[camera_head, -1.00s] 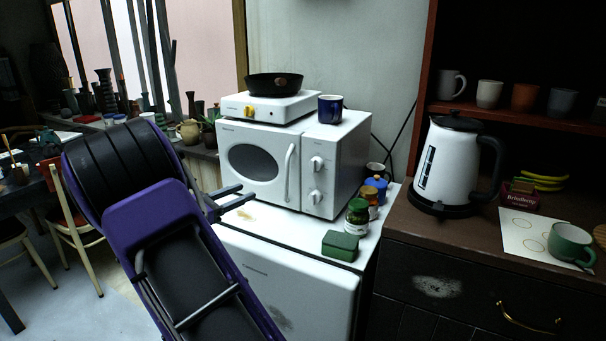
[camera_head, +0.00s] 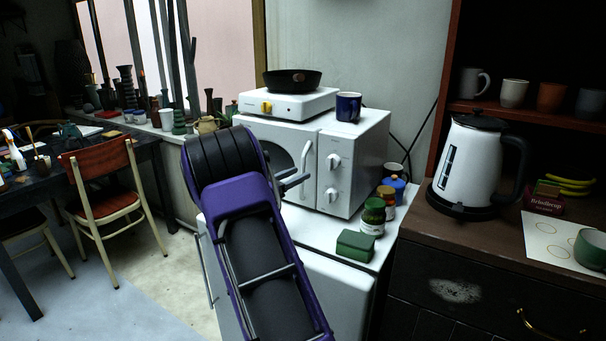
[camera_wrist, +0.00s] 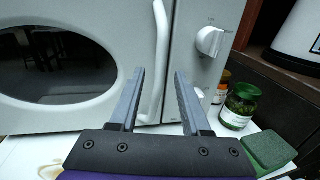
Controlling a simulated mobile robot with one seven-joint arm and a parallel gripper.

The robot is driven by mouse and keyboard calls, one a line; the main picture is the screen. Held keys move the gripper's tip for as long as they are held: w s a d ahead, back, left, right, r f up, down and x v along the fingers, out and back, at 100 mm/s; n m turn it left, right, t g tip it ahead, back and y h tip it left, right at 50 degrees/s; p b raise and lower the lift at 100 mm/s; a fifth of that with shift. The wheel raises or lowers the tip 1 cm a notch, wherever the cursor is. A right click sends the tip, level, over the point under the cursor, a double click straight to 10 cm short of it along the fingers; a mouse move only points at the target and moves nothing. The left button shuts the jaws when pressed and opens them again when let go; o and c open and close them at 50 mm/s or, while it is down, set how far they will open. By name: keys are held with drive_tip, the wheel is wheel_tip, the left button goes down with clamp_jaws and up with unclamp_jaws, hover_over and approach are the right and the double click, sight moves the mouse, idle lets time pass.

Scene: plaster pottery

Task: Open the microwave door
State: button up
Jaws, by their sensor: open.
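The white microwave (camera_head: 365,165) stands on a white fridge. Its door looks shut, with an oval dark window (camera_wrist: 50,65) and a vertical white handle (camera_head: 306,161) at the right edge of the door. The handle also shows in the wrist view (camera_wrist: 160,50). My gripper (camera_head: 297,178) is open and empty, in front of the lower part of the handle. In the wrist view its two fingers (camera_wrist: 158,75) point at the microwave, and the handle's lower part shows between them, close to the left finger. I cannot tell whether they touch. My arm hides the door's left part in the head view.
A hot plate (camera_head: 290,104) with a black pan (camera_head: 292,80) and a blue mug (camera_head: 348,106) stand on the microwave. A kettle (camera_head: 468,165) stands on the brown cabinet.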

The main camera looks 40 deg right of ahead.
sight(303, 172)
drive_tip(key=shift+w+d, duration=0.2)
drive_tip(key=shift+d, duration=0.6)
drive_tip(key=shift+w+d, duration=0.15)
drive_tip(key=shift+d, duration=0.6)
drive_tip(key=shift+c, duration=0.2)
clamp_jaws()
